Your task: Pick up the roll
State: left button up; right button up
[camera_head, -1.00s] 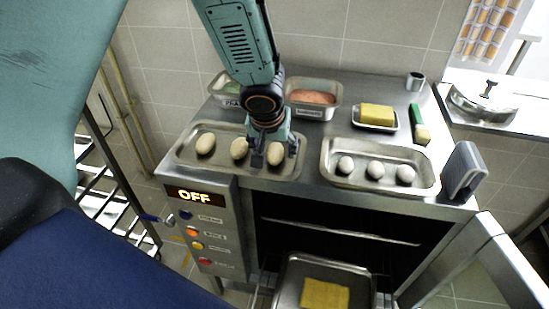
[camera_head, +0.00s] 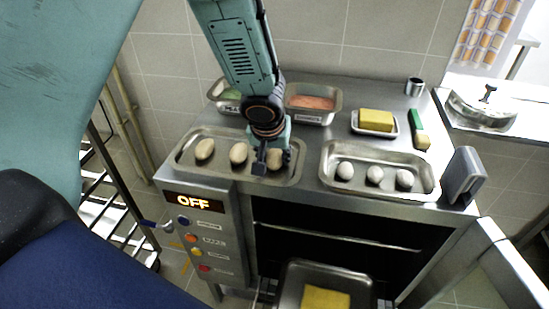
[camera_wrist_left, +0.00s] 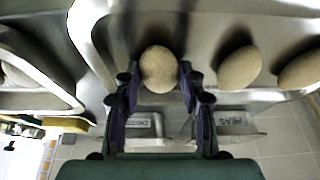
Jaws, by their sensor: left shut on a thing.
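Several tan rolls lie in a row on the left metal tray (camera_head: 185,168) on top of the oven. The left roll (camera_head: 205,149) and middle roll (camera_head: 239,152) lie free. The right roll (camera_head: 277,160) sits between the fingers of my left gripper (camera_head: 271,163), which is shut on it. In the left wrist view this roll (camera_wrist_left: 158,68) shows between the two dark fingers of the gripper (camera_wrist_left: 158,78). It appears still down at the tray. The gripper partly hides it in the head view. My right gripper is not in view.
A second tray (camera_head: 328,180) holds pale round pieces. Behind stand two labelled bins, one with pink contents (camera_head: 312,102), and a yellow block (camera_head: 376,119) on a dish. A grey upright object (camera_head: 464,176) stands at the right edge. The open oven holds a lower tray (camera_head: 290,285).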

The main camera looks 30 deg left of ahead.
aim_at(273, 156)
pick_arm(q)
jog(key=shift+a, duration=0.1)
jog(key=shift+c, duration=0.2)
notch_tip(273, 156, up, 10)
jog(key=p, duration=0.7)
